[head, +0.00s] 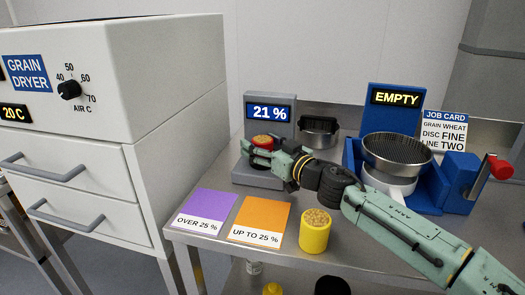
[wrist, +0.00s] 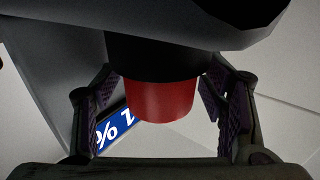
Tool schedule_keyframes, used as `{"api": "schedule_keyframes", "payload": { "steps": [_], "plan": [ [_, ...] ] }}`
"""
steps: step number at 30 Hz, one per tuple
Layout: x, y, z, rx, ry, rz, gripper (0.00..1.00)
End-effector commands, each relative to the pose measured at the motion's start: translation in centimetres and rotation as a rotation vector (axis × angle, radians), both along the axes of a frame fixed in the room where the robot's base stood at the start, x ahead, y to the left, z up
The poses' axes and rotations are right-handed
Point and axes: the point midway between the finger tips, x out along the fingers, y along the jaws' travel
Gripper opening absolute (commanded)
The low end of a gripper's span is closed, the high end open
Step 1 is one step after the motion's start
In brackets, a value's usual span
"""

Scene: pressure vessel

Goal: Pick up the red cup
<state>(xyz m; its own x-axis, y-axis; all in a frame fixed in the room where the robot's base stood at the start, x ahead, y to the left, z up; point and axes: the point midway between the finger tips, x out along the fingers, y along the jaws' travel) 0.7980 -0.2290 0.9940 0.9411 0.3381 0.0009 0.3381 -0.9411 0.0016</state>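The red cup (head: 263,142) holds grain and sits on the grey meter (head: 262,178), below its "21 %" display. My gripper (head: 259,151) is at the cup, with its fingers spread around it. In the wrist view the red cup (wrist: 162,101) is between the two finger pads of my gripper (wrist: 162,112). A light gap shows between the left pad and the cup; the right pad is closer, and I cannot tell if it touches. The gripper looks open. My fingers partly hide the lower cup in the head view.
A yellow cup of grain (head: 315,235) stands near the table's front edge, beside orange (head: 262,215) and purple (head: 207,206) cards. A blue machine with a sieve (head: 398,152) stands right, under my arm's reach. The grain dryer (head: 165,95) stands left.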

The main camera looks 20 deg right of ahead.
Motion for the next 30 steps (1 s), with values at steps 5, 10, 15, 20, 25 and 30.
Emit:
{"api": "schedule_keyframes", "payload": {
  "steps": [5,10,15,20,25,30],
  "plan": [
    [-0.02,0.0,0.02,0.0,0.0,0.0,0.51],
    [-0.02,0.0,0.02,0.0,0.0,0.0,0.39],
    [-0.02,0.0,0.03,0.0,0.0,0.0,0.28],
    [-0.02,0.0,0.03,0.0,0.0,0.0,0.17],
    [-0.02,0.0,0.07,0.0,-0.001,0.0,0.09],
    [-0.03,-0.01,0.18,-0.001,-0.001,0.0,0.09]
  ]
}}
